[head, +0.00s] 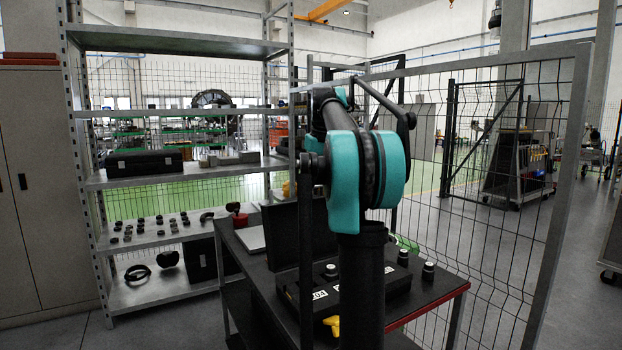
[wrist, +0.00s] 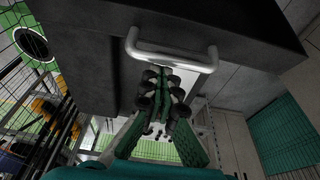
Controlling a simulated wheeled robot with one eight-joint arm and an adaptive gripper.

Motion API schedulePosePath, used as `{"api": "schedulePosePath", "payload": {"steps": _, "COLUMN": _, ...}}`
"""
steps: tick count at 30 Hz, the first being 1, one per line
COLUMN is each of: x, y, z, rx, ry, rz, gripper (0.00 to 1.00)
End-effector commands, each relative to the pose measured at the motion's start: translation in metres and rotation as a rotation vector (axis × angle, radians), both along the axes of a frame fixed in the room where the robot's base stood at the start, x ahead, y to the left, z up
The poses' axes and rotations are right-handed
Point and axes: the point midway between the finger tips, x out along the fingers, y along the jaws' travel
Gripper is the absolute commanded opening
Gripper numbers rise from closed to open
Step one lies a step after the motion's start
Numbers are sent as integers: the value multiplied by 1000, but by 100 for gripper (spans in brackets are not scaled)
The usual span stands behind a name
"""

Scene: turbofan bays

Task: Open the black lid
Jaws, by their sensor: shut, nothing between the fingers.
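In the head view a black case (head: 378,298) with white labels lies on the dark table, and its black lid (head: 287,238) stands raised at the back. My arm covers much of the case and lid. In the wrist view a broad dark panel, which looks like the lid (wrist: 225,30), fills the top. It has a silver handle (wrist: 172,57) on its near edge. My gripper (wrist: 166,78) is shut and empty, its fingertips just at the handle's bar. I cannot tell whether they touch it. The gripper is hidden in the head view.
The table (head: 447,296) has a red edge. Black knobs (head: 428,270) stand on its right, and a yellow object (head: 332,325) is at the front. A metal shelf rack (head: 135,181) is at left, and a mesh fence (head: 500,230) at right.

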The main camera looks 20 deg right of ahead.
Motion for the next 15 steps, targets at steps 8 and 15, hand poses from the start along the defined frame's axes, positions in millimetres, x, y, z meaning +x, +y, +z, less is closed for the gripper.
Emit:
{"api": "schedulePosePath", "payload": {"steps": 8, "x": -1, "y": 0, "z": 0, "rx": 0, "ry": 0, "rz": 0, "gripper": 0}}
{"api": "schedulePosePath", "payload": {"steps": 15, "x": -12, "y": -3, "z": 4, "rx": 8, "ry": -37, "rz": -3, "gripper": 0}}
